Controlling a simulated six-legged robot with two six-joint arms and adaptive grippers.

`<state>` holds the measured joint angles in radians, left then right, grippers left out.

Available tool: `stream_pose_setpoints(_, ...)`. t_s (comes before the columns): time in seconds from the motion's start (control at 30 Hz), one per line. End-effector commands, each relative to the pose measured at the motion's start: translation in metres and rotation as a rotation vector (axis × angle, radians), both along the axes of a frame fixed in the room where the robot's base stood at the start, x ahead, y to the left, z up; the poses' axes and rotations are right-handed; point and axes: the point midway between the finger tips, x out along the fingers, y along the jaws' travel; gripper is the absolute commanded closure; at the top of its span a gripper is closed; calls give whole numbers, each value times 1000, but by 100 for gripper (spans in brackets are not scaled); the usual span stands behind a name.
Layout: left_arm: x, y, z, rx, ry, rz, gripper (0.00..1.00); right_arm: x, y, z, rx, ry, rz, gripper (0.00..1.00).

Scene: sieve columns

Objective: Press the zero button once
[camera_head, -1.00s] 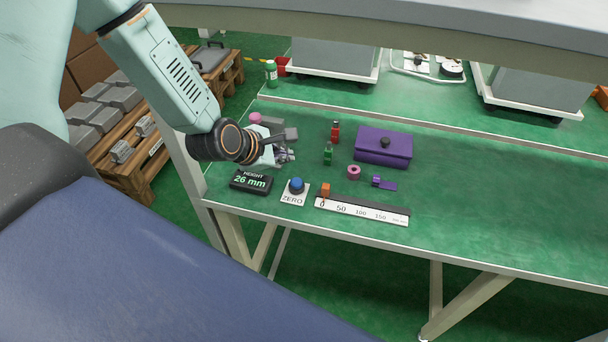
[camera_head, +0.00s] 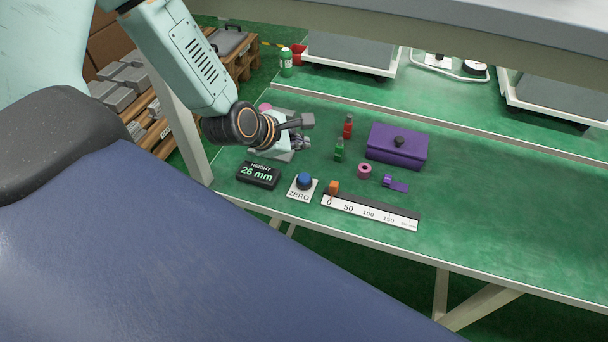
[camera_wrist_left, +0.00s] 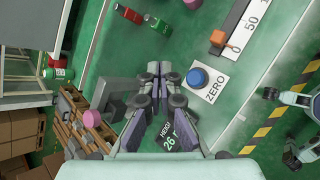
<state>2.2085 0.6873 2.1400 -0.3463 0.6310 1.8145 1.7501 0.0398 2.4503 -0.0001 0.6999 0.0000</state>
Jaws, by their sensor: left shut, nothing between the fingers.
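The blue zero button (camera_head: 305,180) sits on a white plate marked ZERO (camera_head: 299,194) near the table's front edge. In the left wrist view the button (camera_wrist_left: 197,78) is right of my fingers, apart from them. My left gripper (camera_head: 306,133) is shut and empty, behind the button in the head view. Its fingertips (camera_wrist_left: 160,68) are together in the left wrist view. The height display (camera_head: 258,174) reads 26 mm, left of the button. In the left wrist view my fingers partly hide the display (camera_wrist_left: 170,138). My right gripper seems to show at that view's right edge (camera_wrist_left: 297,98), its state unclear.
Right of the button is a ruler (camera_head: 370,212) with an orange block (camera_head: 334,187) at its zero end. The table's right side is clear.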

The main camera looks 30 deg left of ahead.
Motion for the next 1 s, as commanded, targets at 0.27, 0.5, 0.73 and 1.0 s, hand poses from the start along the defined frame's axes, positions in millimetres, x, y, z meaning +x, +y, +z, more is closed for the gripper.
stream_pose_setpoints(0.27,1,-1,-23,1,1,-1,100,0,0,-18,0,0,0,60)
stream_pose_setpoints(0.5,4,-1,-53,2,1,-2,100,0,0,-43,0,0,0,60)
stream_pose_setpoints(0.73,4,-1,-77,0,1,-1,100,0,0,-65,0,0,0,60)
stream_pose_setpoints(1.0,4,-1,-88,1,0,-1,100,0,0,-78,0,0,0,60)
